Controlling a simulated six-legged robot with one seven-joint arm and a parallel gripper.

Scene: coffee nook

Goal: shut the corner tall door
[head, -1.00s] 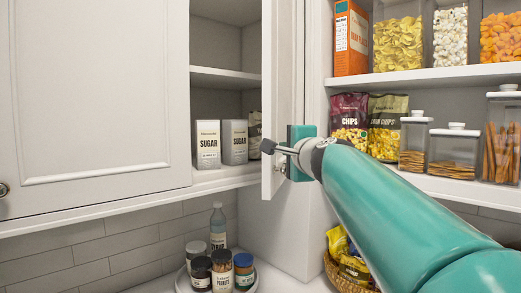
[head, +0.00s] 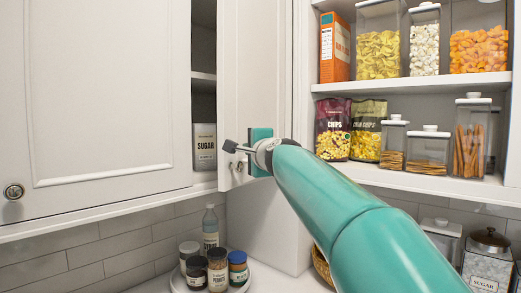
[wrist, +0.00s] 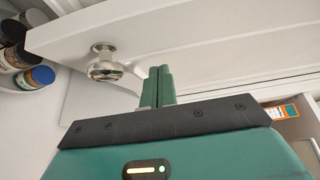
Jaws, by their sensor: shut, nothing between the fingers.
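The corner tall door (head: 255,70) is a narrow white panel standing partly open at the middle of the head view. A dark gap shows between its left edge and the cabinet front. Its round metal knob (wrist: 105,66) shows clearly in the wrist view, left of my fingers. My gripper (wrist: 160,74) has its green fingers together, with nothing between them, against or very near the door face. In the head view the gripper's teal body (head: 260,150) is over the lower part of the door and the fingertips are hard to make out.
A sugar box (head: 205,147) stands inside the cabinet behind the gap. A closed white door (head: 95,90) is at left. Open shelves (head: 430,83) with food containers are at right. Jars (head: 217,270) and a bottle (head: 210,226) stand on a round tray below.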

